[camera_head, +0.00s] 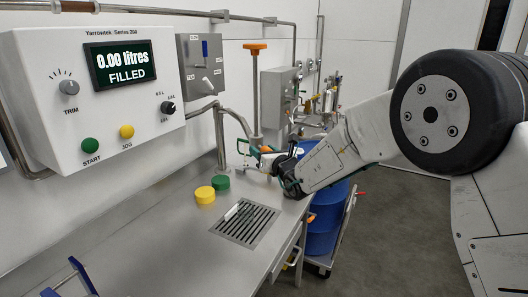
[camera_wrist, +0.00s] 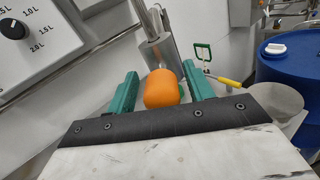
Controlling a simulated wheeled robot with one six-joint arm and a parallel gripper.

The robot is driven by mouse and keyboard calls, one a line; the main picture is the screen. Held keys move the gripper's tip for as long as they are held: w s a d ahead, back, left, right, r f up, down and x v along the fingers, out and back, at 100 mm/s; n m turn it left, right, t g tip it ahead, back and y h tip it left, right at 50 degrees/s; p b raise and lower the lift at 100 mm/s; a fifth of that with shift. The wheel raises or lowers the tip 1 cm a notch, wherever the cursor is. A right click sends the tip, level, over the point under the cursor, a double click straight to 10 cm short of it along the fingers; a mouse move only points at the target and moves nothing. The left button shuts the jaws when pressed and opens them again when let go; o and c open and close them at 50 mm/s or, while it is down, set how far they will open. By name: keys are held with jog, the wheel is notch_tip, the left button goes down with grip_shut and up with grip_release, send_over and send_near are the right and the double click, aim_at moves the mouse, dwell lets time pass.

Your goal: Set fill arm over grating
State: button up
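The fill arm (camera_head: 236,116) is a bent metal pipe on a post at the back of the steel bench. Its outer end reaches toward my gripper and is partly hidden there. The slotted grating (camera_head: 245,222) is set in the bench top, nearer than my gripper. My gripper (camera_head: 274,167) is beyond the grating, by the bench's right side. In the wrist view, my gripper's two green fingers (camera_wrist: 162,88) stand apart on either side of an orange knob (camera_wrist: 162,89). Narrow gaps show beside the knob. A metal cylinder (camera_wrist: 160,52) is behind it.
A control panel (camera_head: 110,130) reads 0.00 litres, FILLED. Yellow (camera_head: 205,195) and green (camera_head: 221,182) caps sit on the bench near the grating. An orange-topped vertical rod (camera_head: 255,90) stands behind. A blue drum (camera_head: 325,220) stands right of the bench.

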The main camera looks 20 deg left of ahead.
jog(key=v, duration=0.7)
jog(key=shift+s+d, duration=0.25)
jog(key=shift+d, duration=0.05)
